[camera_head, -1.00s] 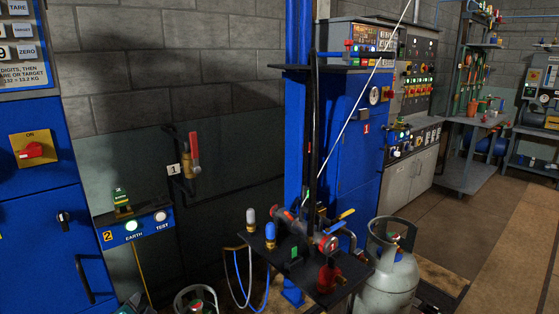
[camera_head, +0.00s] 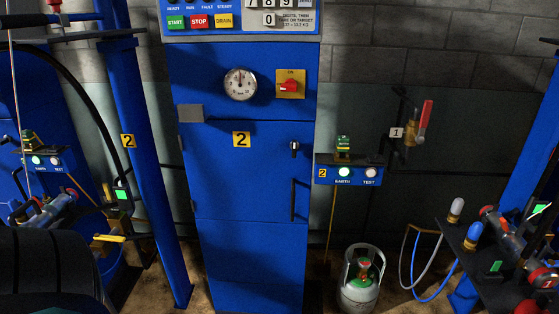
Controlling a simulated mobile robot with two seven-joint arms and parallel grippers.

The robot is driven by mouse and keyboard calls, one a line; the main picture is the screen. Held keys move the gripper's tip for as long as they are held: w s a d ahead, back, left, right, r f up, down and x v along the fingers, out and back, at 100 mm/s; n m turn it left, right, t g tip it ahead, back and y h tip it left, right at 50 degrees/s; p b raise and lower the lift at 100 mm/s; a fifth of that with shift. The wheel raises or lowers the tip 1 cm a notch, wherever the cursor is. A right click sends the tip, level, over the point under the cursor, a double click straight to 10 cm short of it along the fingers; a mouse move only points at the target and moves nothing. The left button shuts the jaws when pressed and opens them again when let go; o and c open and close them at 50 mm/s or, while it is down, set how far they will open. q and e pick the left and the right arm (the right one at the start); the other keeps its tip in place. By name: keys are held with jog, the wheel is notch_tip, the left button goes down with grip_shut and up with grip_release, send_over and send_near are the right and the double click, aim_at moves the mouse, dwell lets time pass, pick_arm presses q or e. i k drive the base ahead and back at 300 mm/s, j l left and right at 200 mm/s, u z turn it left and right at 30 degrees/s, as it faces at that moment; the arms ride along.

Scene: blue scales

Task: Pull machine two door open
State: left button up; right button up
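The machine two door (camera_head: 235,175) is the blue panel in the middle of the head view, with a yellow label "2" near its top. It looks closed, flush with the blue cabinet. A dark vertical handle (camera_head: 293,200) is on its right side, with a small black latch knob (camera_head: 294,147) above it. Hinge-like pieces show along its left edge. Neither of my grippers can be made out in the view. A dark rounded shape fills the lower left corner.
Above the door are a gauge (camera_head: 240,84) and a red switch (camera_head: 290,86). An earth/test box (camera_head: 348,174) and a gas cylinder (camera_head: 361,280) stand right of the cabinet. A blue post (camera_head: 145,170) is on the left; a cluttered black shelf (camera_head: 480,262) is at right.

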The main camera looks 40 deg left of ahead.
aim_at(236, 169)
jog(key=u, duration=1.6)
jog(key=l+u, duration=0.3)
jog(key=k+l+u, duration=0.1)
jog(key=u, duration=0.25)
jog(key=l+u, duration=0.25)
jog(key=u, duration=0.15)
jog(key=l+u, duration=0.4)
jog(key=j, duration=0.1)
